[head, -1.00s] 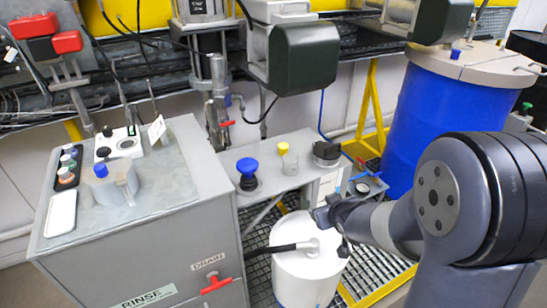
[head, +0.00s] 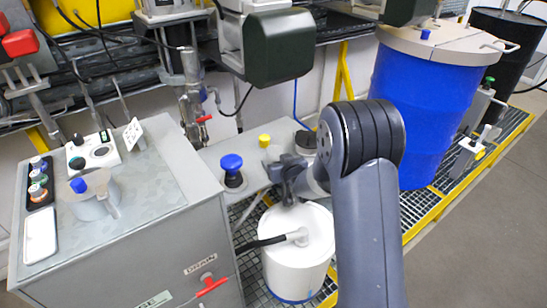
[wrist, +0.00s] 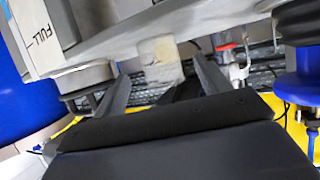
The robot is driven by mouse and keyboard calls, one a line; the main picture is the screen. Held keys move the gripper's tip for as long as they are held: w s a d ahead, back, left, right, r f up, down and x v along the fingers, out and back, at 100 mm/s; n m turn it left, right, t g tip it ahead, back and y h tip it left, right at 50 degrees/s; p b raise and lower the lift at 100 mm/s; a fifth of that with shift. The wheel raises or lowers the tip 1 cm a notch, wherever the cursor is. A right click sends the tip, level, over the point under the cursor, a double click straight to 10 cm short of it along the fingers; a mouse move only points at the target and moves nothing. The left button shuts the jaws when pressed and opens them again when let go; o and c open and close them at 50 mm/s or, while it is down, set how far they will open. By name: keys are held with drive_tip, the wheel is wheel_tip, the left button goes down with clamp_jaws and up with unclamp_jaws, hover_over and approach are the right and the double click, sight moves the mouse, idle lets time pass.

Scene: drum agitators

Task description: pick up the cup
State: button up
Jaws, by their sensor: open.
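A small, pale translucent cup (head: 273,153) stands on the grey shelf beside a yellow knob, partly hidden by my gripper in the head view. A small beige block-like shape (wrist: 161,62) shows between the fingers in the wrist view; it looks like the cup, but I cannot be sure. My gripper (head: 285,178) is open, close to the cup on the near side. In the wrist view its two dark fingers (wrist: 163,88) are spread apart, with a gap between them and the beige shape. Nothing appears held.
A white drum (head: 297,265) with a black hose stands below my gripper. A large blue drum (head: 400,110) is to the right. A pitcher (head: 95,197) sits on the left cabinet.

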sight(276, 158)
drive_tip(key=shift+w+a, duration=0.15)
drive_tip(key=shift+w, duration=0.3)
drive_tip(key=shift+p+x, duration=0.75)
drive_tip(key=shift+x, duration=1.3)
drive_tip(key=shift+c, duration=0.3)
drive_tip(key=c, duration=1)
drive_tip(key=shift+r, duration=0.1)
